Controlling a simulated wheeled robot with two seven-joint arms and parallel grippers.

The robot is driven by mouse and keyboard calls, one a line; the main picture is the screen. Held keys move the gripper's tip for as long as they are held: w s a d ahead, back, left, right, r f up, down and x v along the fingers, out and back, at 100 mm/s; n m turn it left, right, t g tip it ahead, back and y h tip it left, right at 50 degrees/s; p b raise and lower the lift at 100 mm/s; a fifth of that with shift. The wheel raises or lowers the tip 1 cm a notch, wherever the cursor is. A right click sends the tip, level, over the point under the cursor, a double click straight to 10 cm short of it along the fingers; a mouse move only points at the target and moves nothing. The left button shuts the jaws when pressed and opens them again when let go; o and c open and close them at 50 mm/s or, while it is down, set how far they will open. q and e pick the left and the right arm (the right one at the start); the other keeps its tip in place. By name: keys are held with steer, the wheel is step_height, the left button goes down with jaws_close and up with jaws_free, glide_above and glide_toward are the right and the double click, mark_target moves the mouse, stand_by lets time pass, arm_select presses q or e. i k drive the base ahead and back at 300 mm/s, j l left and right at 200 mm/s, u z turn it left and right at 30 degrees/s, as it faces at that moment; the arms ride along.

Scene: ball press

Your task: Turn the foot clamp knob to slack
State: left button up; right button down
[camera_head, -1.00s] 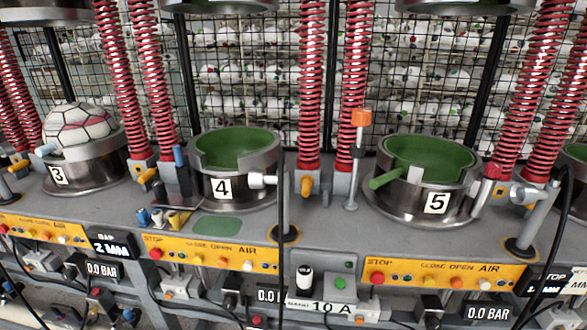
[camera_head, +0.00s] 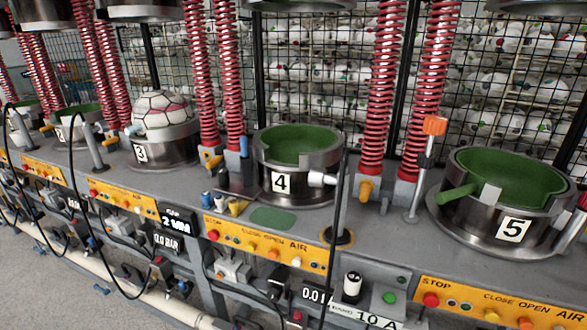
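I cannot tell which part is the foot clamp knob; no label naming it is readable. A black-and-white knob (camera_head: 352,284) stands on the lower box beside the "10 A" label. An upright post with an orange head (camera_head: 434,125) stands on the bench between cups 4 and 5. Small yellow-orange handles sit at the foot of the red springs, one of them (camera_head: 366,190) right of cup 4. Neither of my grippers shows in this view.
Metal cups with green linings, number 4 (camera_head: 325,158) and number 5 (camera_head: 470,215), stand on the grey bench. Cup 3 (camera_head: 172,150) holds a ball. Red springs (camera_head: 385,90) rise between them. Black hoses hang in front. Floor (camera_head: 45,270) shows free at lower left.

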mark_target(223, 174)
steer(key=i+j, duration=0.25)
steer(key=j, duration=0.15)
steer(key=i+j+z, duration=0.1)
steer(key=i+j, duration=0.2)
steer(key=j, duration=0.15)
steer(key=i+j, duration=0.2)
steer(key=j, duration=0.2)
